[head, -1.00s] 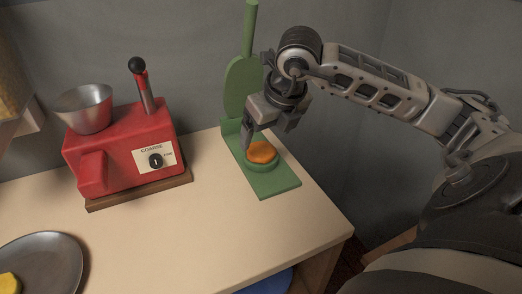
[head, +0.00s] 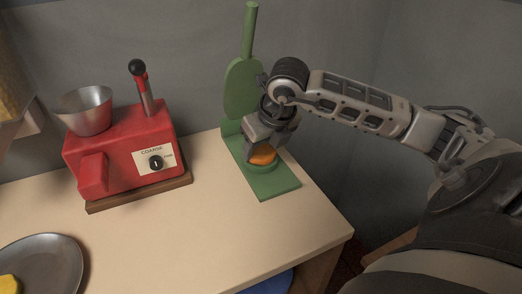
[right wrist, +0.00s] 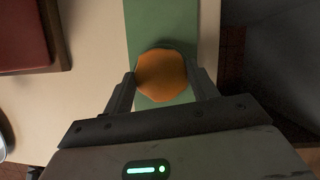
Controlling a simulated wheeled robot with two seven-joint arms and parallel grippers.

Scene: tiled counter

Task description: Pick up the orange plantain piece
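The orange plantain piece (head: 262,156) is a thick round slice on the base of the green press (head: 275,183). My right gripper (head: 266,150) is down over it and partly hides it in the head view. In the right wrist view the piece (right wrist: 163,76) lies between the two spread fingertips (right wrist: 162,82), one finger on each side. The fingers are open and very close to its edges; I cannot tell whether they touch it. My left gripper is not in view.
The press has an upright green lever (head: 250,32) behind my right gripper. A red machine (head: 118,151) with a metal bowl (head: 86,107) stands to the left. A grey plate (head: 62,262) with a yellow piece (head: 8,284) is at lower left. The counter (head: 185,235) between is clear.

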